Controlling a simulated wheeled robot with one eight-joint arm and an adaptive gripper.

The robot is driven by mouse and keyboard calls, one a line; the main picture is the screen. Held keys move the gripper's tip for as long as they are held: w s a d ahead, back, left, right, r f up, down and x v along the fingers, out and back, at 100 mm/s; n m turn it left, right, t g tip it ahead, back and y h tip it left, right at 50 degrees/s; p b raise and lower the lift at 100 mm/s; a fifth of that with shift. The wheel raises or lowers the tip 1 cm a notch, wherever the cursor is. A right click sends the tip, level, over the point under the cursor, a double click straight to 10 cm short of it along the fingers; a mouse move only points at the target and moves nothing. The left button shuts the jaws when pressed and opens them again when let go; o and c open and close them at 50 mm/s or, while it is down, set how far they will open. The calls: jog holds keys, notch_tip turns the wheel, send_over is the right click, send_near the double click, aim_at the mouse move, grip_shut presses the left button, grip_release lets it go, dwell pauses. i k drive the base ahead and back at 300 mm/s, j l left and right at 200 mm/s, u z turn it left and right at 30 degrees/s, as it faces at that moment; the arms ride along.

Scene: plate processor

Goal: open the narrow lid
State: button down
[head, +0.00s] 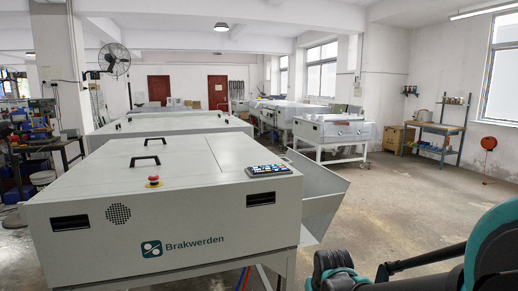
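The plate processor (165,205) is a large white machine with "Brakwerden" on its front. It stands in the left half of the head view. Its top panels look closed and flat, with a seam running front to back. Two black handles (145,160) stand on the left part of the top, one behind the other. I cannot tell which panel is the narrow lid. Dark and teal parts of my arm show in the lower right corner, apart from the machine. My gripper's fingertips do not show.
A red emergency button (154,181) and a keypad (269,170) sit on the machine's front top edge. A sloped tray (322,188) sticks out on its right. More white machines (333,131) stand behind. The floor at right is clear.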

aim_at(235, 153)
jog(key=i+l+u, duration=0.4)
jog(key=l, duration=0.75)
jog(key=i+l+u, duration=0.2)
jog(key=l+u, duration=0.15)
jog(key=l, duration=0.9)
jog(key=l+u, duration=0.4)
jog(key=l, duration=0.85)
jog(key=k+l+u, duration=0.1)
jog(key=l+u, duration=0.3)
jog(key=l, duration=0.9)
jog(key=i+j+u, duration=0.15)
jog(key=i+j, duration=0.05)
